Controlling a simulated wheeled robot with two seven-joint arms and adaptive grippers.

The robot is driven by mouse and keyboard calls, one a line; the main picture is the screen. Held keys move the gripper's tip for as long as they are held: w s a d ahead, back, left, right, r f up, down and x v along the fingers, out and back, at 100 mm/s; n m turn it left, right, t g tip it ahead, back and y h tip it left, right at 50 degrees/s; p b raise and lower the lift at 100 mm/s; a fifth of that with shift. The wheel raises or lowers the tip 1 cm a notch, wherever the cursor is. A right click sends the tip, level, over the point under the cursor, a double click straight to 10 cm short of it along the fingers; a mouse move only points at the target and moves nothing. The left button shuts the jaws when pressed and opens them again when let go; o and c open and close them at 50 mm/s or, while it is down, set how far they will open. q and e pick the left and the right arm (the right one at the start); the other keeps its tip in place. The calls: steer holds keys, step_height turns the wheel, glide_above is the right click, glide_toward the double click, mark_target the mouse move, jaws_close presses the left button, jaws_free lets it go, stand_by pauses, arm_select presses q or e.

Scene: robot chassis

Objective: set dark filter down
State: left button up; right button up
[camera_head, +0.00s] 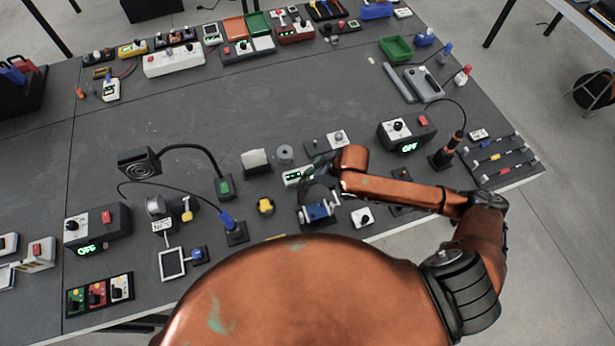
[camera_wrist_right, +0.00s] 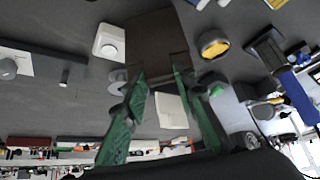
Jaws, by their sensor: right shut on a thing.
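My right gripper (camera_head: 318,172) is above the front middle of the workbench, at the end of the arm that comes in from the right. In the right wrist view its two green fingers (camera_wrist_right: 160,85) are a little apart. A flat dark brown panel, which looks like the dark filter (camera_wrist_right: 152,40), extends beyond their tips, and the gripper is shut on it. I cannot make the filter out clearly in the head view. Whether it touches anything below is not clear. My left gripper is not in view.
A blue clamp-like device (camera_head: 318,211) stands just below the gripper in the head view. A white box with a knob (camera_head: 362,217) is to its right and a yellow round item (camera_head: 265,205) to its left. The bench's middle (camera_head: 260,105) is largely clear.

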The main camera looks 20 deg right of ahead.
steer(key=o, duration=1.2)
steer(key=shift+c, duration=0.2)
steer(key=shift+r, duration=0.1)
steer(key=v, duration=1.2)
steer(key=shift+p, duration=0.35)
